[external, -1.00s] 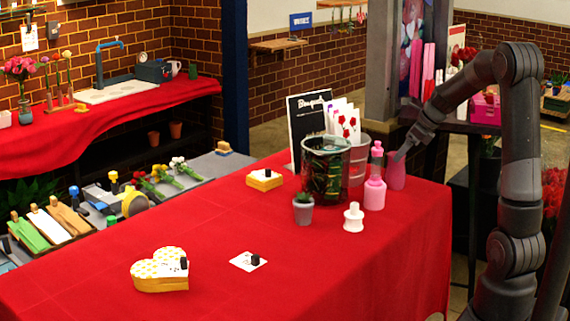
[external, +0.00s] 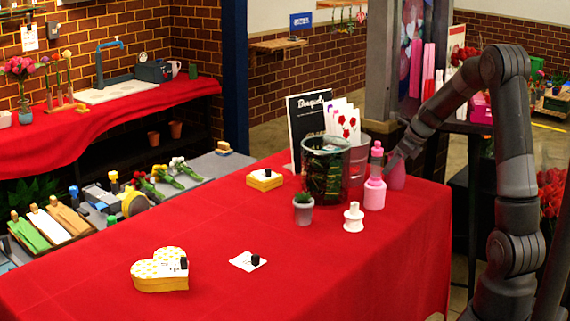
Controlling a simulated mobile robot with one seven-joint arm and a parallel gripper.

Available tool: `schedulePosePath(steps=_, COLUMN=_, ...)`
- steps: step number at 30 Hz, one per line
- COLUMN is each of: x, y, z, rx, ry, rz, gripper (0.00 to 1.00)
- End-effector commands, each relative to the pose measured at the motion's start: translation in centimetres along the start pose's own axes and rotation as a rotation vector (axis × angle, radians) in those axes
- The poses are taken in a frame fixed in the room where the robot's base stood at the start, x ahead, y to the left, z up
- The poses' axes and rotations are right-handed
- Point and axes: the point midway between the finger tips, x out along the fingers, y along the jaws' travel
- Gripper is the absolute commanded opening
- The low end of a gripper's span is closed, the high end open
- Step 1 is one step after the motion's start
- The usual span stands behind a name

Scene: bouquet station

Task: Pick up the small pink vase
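A small plain pink vase (external: 398,178) stands near the far right edge of the red-covered table. A lighter pink bottle-shaped vase (external: 375,195) with a narrow neck and wider top stands just left of it. My gripper (external: 389,166) reaches down from the right. Its tip overlaps the upper part of the plain pink vase and lies close to the neck of the lighter one. I cannot tell whether it touches either. The fingers are too small and dark to tell whether they are open or shut.
A white vase (external: 353,217), a small potted plant (external: 303,210) and a dark glass container (external: 325,170) stand left of the pink vases. A clear container (external: 359,152) and a black sign (external: 305,115) stand behind.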

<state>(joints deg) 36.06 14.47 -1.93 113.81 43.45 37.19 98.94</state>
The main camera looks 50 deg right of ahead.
Motion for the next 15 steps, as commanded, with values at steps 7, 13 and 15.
schedulePosePath(steps=7, x=-0.02, y=0.01, z=0.0, rx=0.0, ry=0.0, rz=0.0, gripper=0.43)
schedulePosePath(steps=13, x=-0.02, y=0.0, z=0.0, rx=0.0, ry=0.0, rz=0.0, gripper=0.27)
schedulePosePath(steps=15, x=-0.03, y=0.0, z=-0.01, rx=0.0, ry=0.0, rz=0.0, gripper=0.21)
